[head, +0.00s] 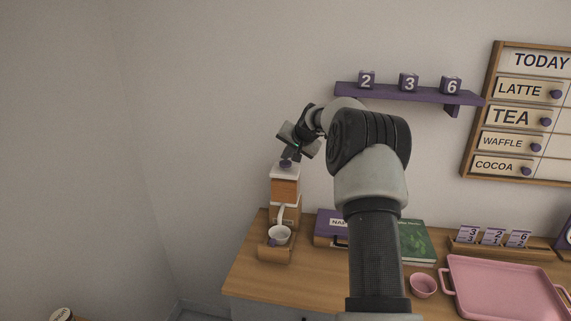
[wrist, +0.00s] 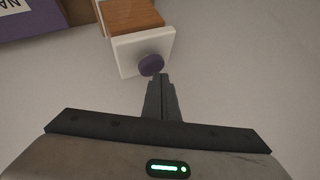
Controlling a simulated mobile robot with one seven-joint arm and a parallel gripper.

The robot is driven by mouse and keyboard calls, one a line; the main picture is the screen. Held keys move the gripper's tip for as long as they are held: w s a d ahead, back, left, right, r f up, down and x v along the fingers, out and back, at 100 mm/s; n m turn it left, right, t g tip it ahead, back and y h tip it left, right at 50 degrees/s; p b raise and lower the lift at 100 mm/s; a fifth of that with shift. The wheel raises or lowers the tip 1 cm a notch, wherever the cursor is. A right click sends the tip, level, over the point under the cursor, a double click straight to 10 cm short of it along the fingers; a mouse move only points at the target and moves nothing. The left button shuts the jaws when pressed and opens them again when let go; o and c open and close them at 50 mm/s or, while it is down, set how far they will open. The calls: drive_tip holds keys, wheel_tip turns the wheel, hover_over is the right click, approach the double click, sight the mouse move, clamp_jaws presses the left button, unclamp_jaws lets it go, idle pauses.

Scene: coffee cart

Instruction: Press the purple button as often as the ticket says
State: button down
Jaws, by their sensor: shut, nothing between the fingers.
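The purple button (head: 285,163) sits on the white top of a wood-and-white dispenser (head: 285,188) at the left end of the counter. In the wrist view, the button (wrist: 151,65) stands out from the white cap just beyond my fingertips. My gripper (head: 290,155) is shut and empty, pointing down over the button; its tips (wrist: 159,77) look very near the button, but I cannot tell if they touch. Several small number cards stand in a wooden holder (head: 490,250) at the right; I cannot tell which, if any, is the ticket.
A white cup (head: 278,235) stands under the dispenser. A purple box (head: 327,225), a green book (head: 415,240), a pink bowl (head: 423,285) and a pink tray (head: 505,290) lie to the right. A purple shelf (head: 410,93) with number cubes and a menu board (head: 515,125) hang above.

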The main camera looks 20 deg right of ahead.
sight(287, 164)
drive_tip(key=shift+f+b, duration=0.65)
drive_tip(key=shift+f, duration=0.25)
idle(0.5)
idle(0.4)
drive_tip(key=shift+r+p, duration=0.8)
drive_tip(key=shift+r, duration=0.5)
drive_tip(key=shift+r+p, duration=1.7)
drive_tip(key=shift+r, duration=0.8)
wheel_tip(287, 164, up, 4)
drive_tip(key=shift+f+p, duration=0.1)
drive_tip(key=shift+p, duration=0.9)
